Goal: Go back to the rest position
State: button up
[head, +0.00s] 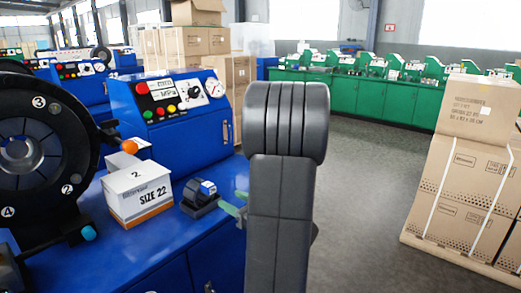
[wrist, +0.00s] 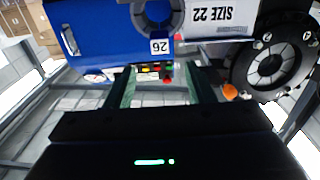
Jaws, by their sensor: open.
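My gripper (head: 237,201) shows mostly behind my dark arm in the head view, with its green fingertips just right of a black ring-shaped die (head: 198,198). In the wrist view my gripper (wrist: 160,78) is open, its two green fingers apart with nothing held between them. The die (wrist: 181,12), with a white "26" label, is beyond the fingertips there. It stands on the blue bench top. Whether a fingertip touches it I cannot tell.
A "SIZE 22" box (head: 140,195) stands left of the die, near the black crimper head (head: 30,150). A blue control panel (head: 180,110) rises behind. Stacked cartons (head: 465,170) stand at the right. Grey floor (head: 365,180) lies open between them and the bench.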

aim_at(213, 190)
jog(key=x, duration=0.9)
jog(key=shift+p, duration=0.3)
jog(key=shift+w+a, duration=0.2)
jog(key=shift+a, duration=0.1)
jog(key=shift+w+f, duration=0.1)
jog(key=shift+f, duration=0.1)
jog(key=shift+r, duration=0.25)
